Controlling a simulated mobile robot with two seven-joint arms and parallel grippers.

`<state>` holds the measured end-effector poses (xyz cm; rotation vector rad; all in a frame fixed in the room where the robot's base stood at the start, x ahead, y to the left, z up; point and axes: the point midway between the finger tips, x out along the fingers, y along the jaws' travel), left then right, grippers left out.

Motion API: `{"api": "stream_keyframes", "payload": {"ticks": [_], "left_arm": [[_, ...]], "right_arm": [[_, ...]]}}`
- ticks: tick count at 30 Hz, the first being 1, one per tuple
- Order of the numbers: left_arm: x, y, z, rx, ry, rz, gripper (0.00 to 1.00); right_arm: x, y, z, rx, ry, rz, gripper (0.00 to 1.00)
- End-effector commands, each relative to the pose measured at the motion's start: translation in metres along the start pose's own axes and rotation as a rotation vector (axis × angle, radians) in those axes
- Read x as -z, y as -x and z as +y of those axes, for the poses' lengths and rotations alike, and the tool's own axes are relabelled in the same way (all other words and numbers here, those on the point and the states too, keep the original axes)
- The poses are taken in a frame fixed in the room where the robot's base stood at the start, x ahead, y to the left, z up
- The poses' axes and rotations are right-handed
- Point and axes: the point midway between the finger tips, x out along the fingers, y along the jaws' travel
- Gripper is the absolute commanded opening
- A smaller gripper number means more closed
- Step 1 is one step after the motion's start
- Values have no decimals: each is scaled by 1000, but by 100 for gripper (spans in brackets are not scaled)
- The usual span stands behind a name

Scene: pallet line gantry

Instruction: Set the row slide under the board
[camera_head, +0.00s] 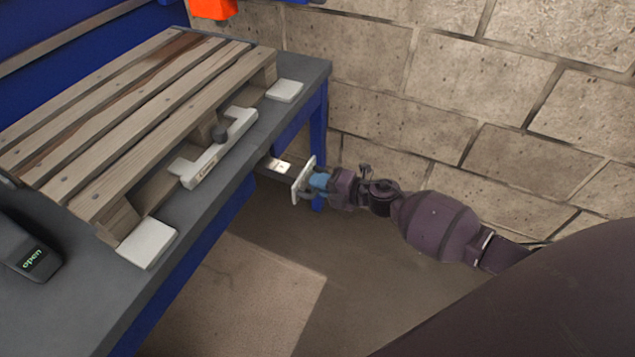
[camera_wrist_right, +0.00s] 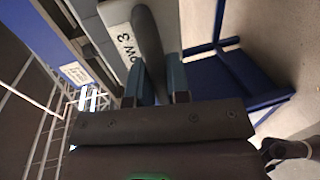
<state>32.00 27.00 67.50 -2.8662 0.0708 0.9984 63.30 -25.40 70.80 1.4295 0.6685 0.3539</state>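My right gripper (camera_head: 311,183) is at the far end of the bench, just off its edge. Its fingers (camera_wrist_right: 158,88) are shut on the dark handle (camera_wrist_right: 149,40) of a white slide (camera_wrist_right: 117,14), whose visible lettering reads "ow 3". The slide's white plate (camera_head: 302,181) shows nearly edge-on in the head view, apart from the wooden slatted board (camera_head: 130,110). My left gripper cannot be made out.
The board rests over the grey bench (camera_head: 215,205), with white pads (camera_head: 147,243) and (camera_head: 285,91) at two corners. A block wall (camera_head: 470,90) stands behind my right arm. The floor in front is open.

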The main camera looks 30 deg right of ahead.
Motion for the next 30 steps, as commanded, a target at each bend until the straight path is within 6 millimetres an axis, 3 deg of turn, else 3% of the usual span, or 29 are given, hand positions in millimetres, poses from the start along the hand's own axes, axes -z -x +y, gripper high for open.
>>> {"api": "stream_keyframes", "payload": {"ticks": [1, 5, 16, 30], "left_arm": [[0, 0, 0, 0, 0, 0, 43], [0, 0, 0, 0, 1, 0, 43], [2, 1, 0, 1, 1, 3, 43], [12, 7, -2, 4, 2, 19, 43]], "right_arm": [[0, 0, 0, 1, 0, -1, 23], [0, 0, 0, 0, 0, -1, 42], [0, 5, 0, 0, 0, -1, 42], [0, 82, 1, 0, 1, -2, 42]]}}
